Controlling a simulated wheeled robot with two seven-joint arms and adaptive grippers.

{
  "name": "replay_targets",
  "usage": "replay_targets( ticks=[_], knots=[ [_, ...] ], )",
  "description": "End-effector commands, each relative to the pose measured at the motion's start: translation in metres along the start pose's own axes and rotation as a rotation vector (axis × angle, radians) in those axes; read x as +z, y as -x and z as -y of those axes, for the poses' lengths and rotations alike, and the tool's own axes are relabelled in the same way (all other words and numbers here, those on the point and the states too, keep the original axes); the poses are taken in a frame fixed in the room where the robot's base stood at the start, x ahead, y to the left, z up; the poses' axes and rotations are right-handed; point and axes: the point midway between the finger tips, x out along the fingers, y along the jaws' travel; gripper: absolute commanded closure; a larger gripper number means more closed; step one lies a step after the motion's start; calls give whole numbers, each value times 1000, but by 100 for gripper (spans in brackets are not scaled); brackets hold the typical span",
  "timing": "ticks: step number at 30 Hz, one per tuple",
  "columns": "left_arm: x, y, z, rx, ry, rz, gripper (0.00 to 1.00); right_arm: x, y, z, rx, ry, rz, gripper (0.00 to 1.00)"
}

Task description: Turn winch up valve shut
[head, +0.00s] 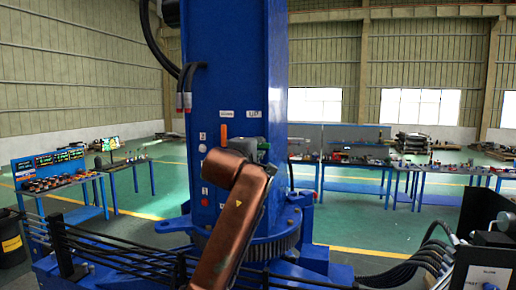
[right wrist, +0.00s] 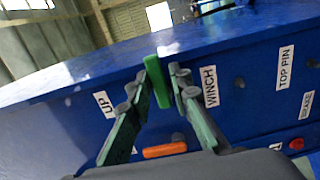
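A green valve handle (right wrist: 158,82) stands out from the blue crane column (head: 225,60), between the labels UP (right wrist: 103,104) and WINCH (right wrist: 209,87). In the head view only a small part of the green handle (head: 264,146) shows beside my right gripper (head: 256,150). In the right wrist view my right gripper (right wrist: 163,68) has its fingertips close against both sides of the green handle and looks shut on it. An orange handle (right wrist: 165,150) is beside it; it also shows in the head view (head: 224,131). My left gripper is out of view.
The labels TOP PIN (right wrist: 285,67) and BRAKE (right wrist: 306,105) and a red knob (right wrist: 296,144) are on the same blue face. Black hoses (head: 183,85) run down the column's left side. Workbenches (head: 60,180) stand well behind on the green floor.

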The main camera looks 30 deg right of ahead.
Motion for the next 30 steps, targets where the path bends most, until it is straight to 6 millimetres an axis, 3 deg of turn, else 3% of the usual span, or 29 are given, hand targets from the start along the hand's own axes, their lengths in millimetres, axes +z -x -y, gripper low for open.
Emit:
replay_targets(
  ticks=[5,16,30],
  knots=[
    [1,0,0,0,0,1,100,0,0,-1,3,0,-1,70],
    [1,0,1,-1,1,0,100,-2,9,-2,6,1,-4,70],
    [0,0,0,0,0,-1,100,-2,96,-1,4,0,-5,70]
  ],
)
